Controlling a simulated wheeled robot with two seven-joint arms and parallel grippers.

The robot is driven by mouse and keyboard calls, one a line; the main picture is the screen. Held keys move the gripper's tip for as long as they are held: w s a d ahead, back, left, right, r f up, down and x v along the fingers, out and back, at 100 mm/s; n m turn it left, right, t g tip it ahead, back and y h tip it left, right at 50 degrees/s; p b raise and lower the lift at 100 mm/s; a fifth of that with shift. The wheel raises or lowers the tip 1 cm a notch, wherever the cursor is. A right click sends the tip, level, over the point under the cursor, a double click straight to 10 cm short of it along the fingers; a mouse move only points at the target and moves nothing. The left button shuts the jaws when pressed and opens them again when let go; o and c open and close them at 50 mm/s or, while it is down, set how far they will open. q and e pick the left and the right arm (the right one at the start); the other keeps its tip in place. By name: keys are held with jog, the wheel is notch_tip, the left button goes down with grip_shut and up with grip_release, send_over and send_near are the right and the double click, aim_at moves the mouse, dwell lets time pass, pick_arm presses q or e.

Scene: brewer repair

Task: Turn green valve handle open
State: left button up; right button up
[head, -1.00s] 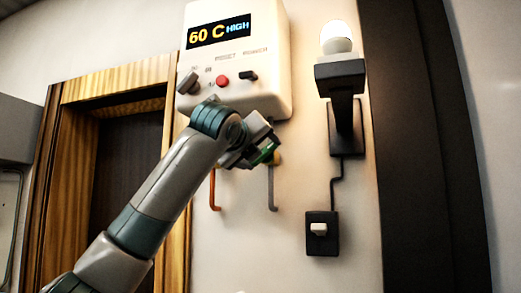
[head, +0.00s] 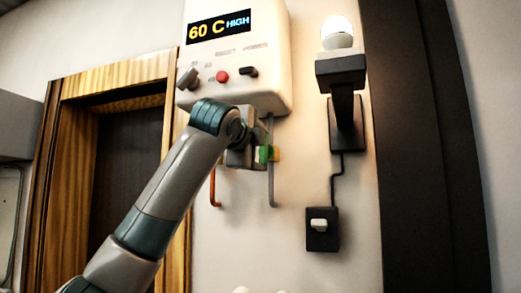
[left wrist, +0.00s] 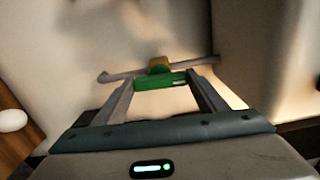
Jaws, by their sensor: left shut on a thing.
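The green valve handle (head: 264,154) sits on a brass-coloured valve body (head: 275,154) on the grey pipe below the white heater. In the head view the handle stands roughly upright. My left gripper (head: 260,153) is at the handle and partly hides it. In the left wrist view the green handle (left wrist: 160,82) lies between the two fingers of my left gripper (left wrist: 161,84), which are shut on its ends. The brass valve body (left wrist: 159,64) shows just beyond it. My right gripper is not in view.
The white heater (head: 270,85) with its "60 C HIGH" display (head: 219,28), knobs and red button is just above my left gripper. A copper pipe (head: 213,190) hangs left of the grey pipe (head: 271,190). A lamp (head: 341,70) and switch (head: 322,230) are at right.

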pick_arm(q)
jog(key=shift+n, duration=0.4)
jog(key=o, duration=1.1)
jog(key=shift+c, duration=0.2)
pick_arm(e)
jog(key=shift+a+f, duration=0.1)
pick_arm(q)
jog(key=shift+s+a+f+b, duration=0.1)
jog(key=shift+s+a+b, duration=0.05)
jog(key=shift+s+b, duration=0.3)
pick_arm(e)
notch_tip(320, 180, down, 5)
jog(key=b, duration=0.4)
pick_arm(q)
jog(key=b+v, duration=0.3)
jog(key=v, duration=1.3)
jog(key=shift+s, duration=0.2)
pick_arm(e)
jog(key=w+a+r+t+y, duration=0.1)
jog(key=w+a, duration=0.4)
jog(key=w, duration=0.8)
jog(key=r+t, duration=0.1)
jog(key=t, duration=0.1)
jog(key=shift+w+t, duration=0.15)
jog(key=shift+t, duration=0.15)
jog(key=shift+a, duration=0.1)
